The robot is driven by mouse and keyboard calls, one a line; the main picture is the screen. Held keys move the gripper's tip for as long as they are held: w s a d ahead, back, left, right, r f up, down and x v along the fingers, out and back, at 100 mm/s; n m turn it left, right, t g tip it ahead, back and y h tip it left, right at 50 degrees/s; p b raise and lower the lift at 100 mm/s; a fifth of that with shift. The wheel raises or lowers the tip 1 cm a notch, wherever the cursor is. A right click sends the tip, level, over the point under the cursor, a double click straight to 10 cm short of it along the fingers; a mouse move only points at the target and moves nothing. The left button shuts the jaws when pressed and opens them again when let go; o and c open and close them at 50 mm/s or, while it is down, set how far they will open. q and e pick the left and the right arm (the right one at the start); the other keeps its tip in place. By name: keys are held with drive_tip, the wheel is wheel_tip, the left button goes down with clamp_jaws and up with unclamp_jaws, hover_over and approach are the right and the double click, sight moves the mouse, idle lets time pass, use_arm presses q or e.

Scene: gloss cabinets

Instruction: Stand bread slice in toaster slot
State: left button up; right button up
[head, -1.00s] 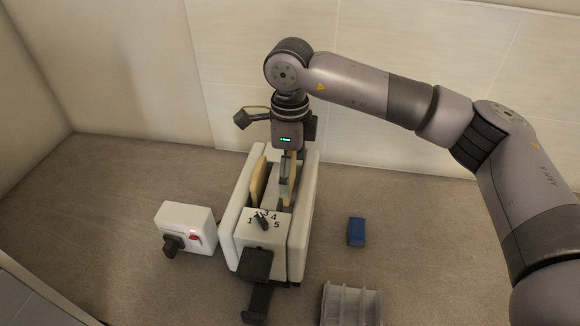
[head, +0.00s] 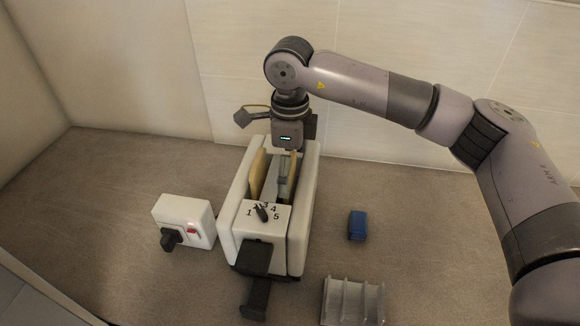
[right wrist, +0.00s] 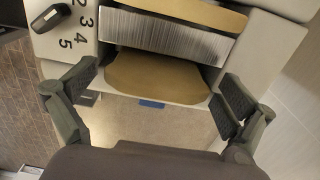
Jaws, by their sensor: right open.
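The white toaster (head: 300,225) stands on the counter with its two slots running away from me. One tan bread slice (head: 258,172) stands upright in the left slot. A second bread slice (right wrist: 155,76) stands in the other slot, nearer in the right wrist view; in the head view my gripper partly hides it. My right gripper (head: 284,180) points down over this right slot. In the right wrist view its fingers (right wrist: 160,100) are spread, one beyond each end of the near slice, with gaps visible. My left gripper is not in view.
A white box with a black knob and red switch (head: 185,220) stands left of the toaster. A blue block (head: 357,225) lies to its right. A clear divided rack (head: 352,302) is at the front right. A tiled wall (head: 400,90) rises behind. Counter at far left is clear.

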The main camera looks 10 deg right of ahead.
wheel_tip(320, 180, up, 20)
drive_tip(key=p, duration=0.5)
drive_tip(key=shift+p, duration=0.3)
idle(0.4)
drive_tip(key=shift+f, duration=0.1)
